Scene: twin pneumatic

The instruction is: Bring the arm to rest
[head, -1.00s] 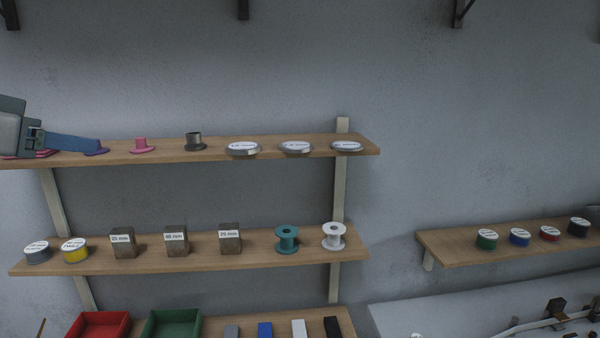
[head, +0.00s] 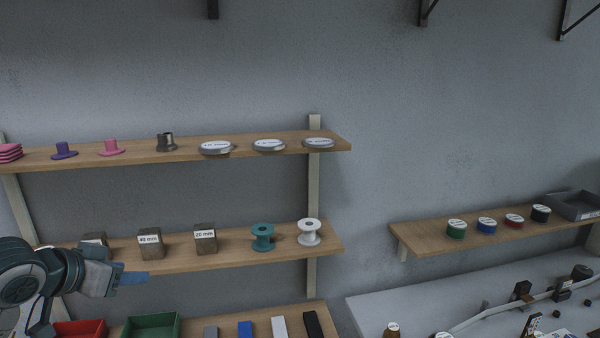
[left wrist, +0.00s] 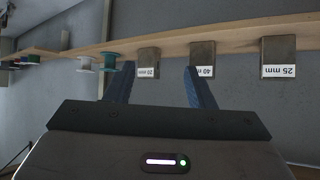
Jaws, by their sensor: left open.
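My left gripper (head: 134,279) is at the lower left of the head view, in front of the middle shelf (head: 180,255) and a little below its edge. Its blue fingers also show in the left wrist view (left wrist: 158,88), spread apart with nothing between them. The labelled blocks stand on the shelf beyond: the 20 mm block (left wrist: 148,62), the 40 mm block (left wrist: 203,55) and the 25 mm block (left wrist: 278,58). In the head view my arm partly hides the 25 mm block (head: 95,240). My right gripper is not in view.
The upper shelf (head: 190,156) holds pink and purple flanged pieces and labelled discs. A teal spool (head: 263,237) and a white spool (head: 309,232) stand on the middle shelf. A red bin (head: 80,329) and a green bin (head: 152,326) are below. A right shelf (head: 430,241) holds several coloured reels.

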